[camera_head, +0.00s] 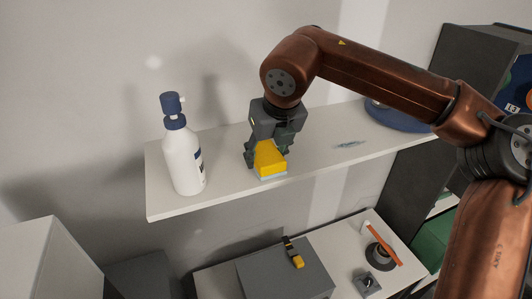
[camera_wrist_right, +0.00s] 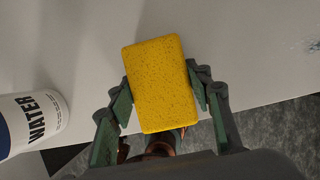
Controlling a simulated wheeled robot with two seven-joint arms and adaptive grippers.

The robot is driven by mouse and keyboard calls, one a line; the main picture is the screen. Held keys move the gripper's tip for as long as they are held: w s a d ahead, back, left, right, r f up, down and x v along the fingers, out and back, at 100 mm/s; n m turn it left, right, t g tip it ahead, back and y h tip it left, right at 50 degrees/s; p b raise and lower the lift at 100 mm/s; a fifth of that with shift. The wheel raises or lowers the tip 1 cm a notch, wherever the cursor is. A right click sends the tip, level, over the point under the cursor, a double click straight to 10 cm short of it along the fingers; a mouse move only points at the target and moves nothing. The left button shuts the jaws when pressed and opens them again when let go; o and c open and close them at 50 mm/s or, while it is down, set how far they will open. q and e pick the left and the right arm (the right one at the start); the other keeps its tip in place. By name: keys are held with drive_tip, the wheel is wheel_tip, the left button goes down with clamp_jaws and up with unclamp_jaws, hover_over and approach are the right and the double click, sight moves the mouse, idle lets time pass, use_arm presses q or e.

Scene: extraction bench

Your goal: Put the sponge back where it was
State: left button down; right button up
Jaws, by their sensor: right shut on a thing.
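The yellow sponge (camera_head: 270,159) is in my right gripper (camera_head: 265,152), at the white shelf. In the head view a pale layer shows along its lower edge; whether it touches the shelf I cannot tell. In the right wrist view the sponge (camera_wrist_right: 161,85) sits between the green-padded fingers of my right gripper (camera_wrist_right: 162,95), slightly tilted. My right gripper is shut on it. My left gripper is not in view.
A white bottle with a blue cap (camera_head: 184,158) stands left of the gripper on the shelf (camera_head: 222,192); its WATER label (camera_wrist_right: 36,116) shows in the wrist view. A small bluish mark (camera_head: 349,145) and a blue object (camera_head: 392,114) are to the right. A grey box (camera_head: 285,277) is below.

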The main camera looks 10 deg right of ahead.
drive_tip(key=shift+f, duration=0.15)
drive_tip(key=o, duration=1.1)
drive_tip(key=shift+r, duration=0.2)
drive_tip(key=shift+s+r, duration=0.1)
drive_tip(key=shift+r, duration=0.2)
drive_tip(key=b+v, duration=0.3)
drive_tip(key=v, duration=0.8)
drive_tip(key=shift+r, duration=0.15)
